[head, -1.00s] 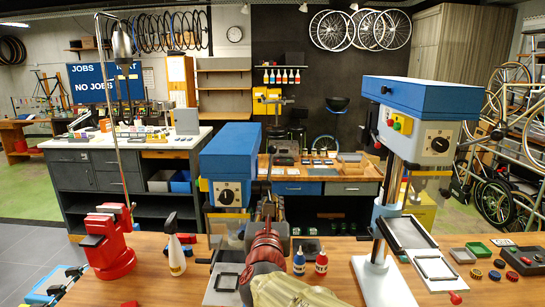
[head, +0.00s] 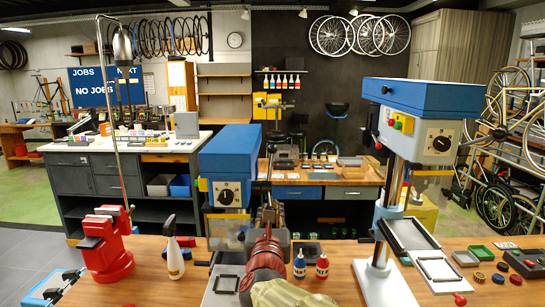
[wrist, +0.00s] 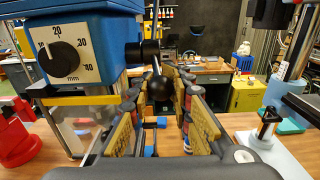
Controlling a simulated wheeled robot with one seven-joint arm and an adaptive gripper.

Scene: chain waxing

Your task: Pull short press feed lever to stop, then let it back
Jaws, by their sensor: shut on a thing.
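The short press (head: 230,165) has a blue head and a black dial; it stands left of centre in the head view. Its blue head (wrist: 75,35) and the dial (wrist: 63,60) marked in mm fill the upper left of the wrist view. Its feed lever ends in a black ball knob (wrist: 159,88), hanging below a dark hub (wrist: 140,51). My gripper (wrist: 172,80) is shut on the knob, with a finger on each side. In the head view my gripper (head: 270,213) is just right of the short press; the lever is mostly hidden there by my arm.
A taller blue press (head: 425,130) stands to the right on the wooden bench (head: 335,255). A red vise-like stand (head: 106,245) and a spray bottle (head: 173,250) are at left. Blue (head: 299,264) and red (head: 322,266) bottles stand close to my arm's right.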

